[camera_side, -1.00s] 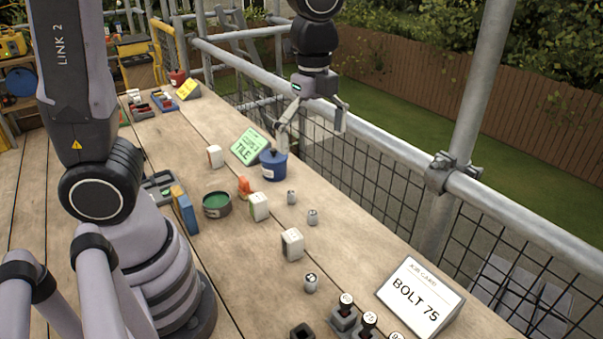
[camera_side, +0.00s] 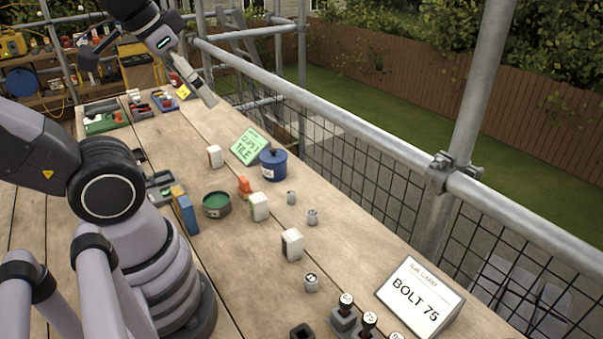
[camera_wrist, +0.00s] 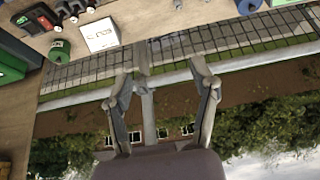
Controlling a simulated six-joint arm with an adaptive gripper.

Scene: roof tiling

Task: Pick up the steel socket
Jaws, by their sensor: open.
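Small grey metallic cylinders stand on the plank table in the side view: one by the blue pot (camera_side: 291,198), one a little nearer (camera_side: 312,217), and one further forward with a dark mark on top (camera_side: 311,283). I cannot tell which is the steel socket. That view looks out over the railing, mesh and fence.
A blue lidded pot (camera_side: 273,165), a green round tin (camera_side: 216,204), white blocks (camera_side: 292,244) and a green sign (camera_side: 250,146) stand mid-table. A "BOLT 75" card (camera_side: 420,296) stands at the near right. A scaffold rail (camera_side: 350,123) runs along the table's far side.

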